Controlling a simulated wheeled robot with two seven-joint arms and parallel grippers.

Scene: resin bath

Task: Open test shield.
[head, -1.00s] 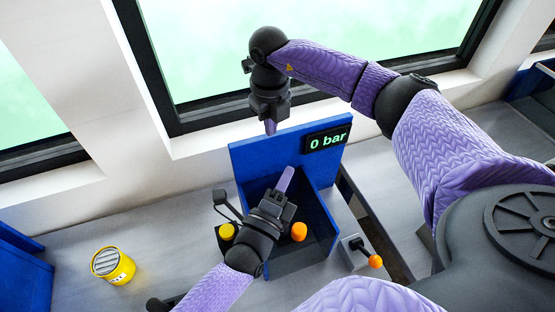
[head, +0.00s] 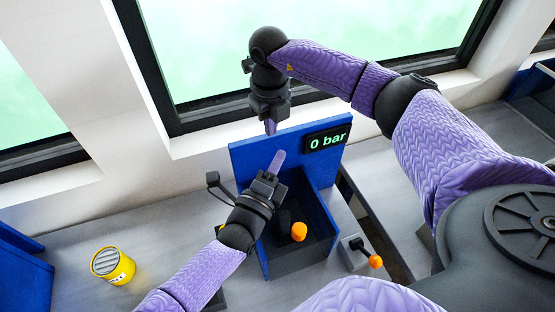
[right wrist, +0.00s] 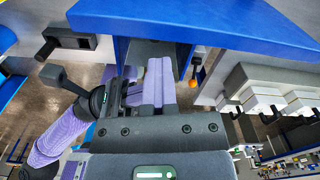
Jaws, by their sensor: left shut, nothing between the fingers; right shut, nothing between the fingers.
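The blue test station (head: 325,200) stands on the bench by the wall, with an open top and front. Its display (head: 327,140) reads 0 bar. I cannot make out a separate shield panel. An orange knob on a black stem (head: 299,231) stands inside. My left gripper (head: 279,160) is shut and empty, over the station's left side. A black lever end (head: 213,179) shows just left of the station. My right gripper (head: 270,127) is shut and empty above the back panel; its purple fingers also show in the right wrist view (right wrist: 158,82).
A black switch with an orange tip (head: 375,262) sits right of the station. A yellow can (head: 112,265) stands on the bench to the left, with clear surface between. A blue box (head: 22,275) is at the far left. Windows and a white wall are behind.

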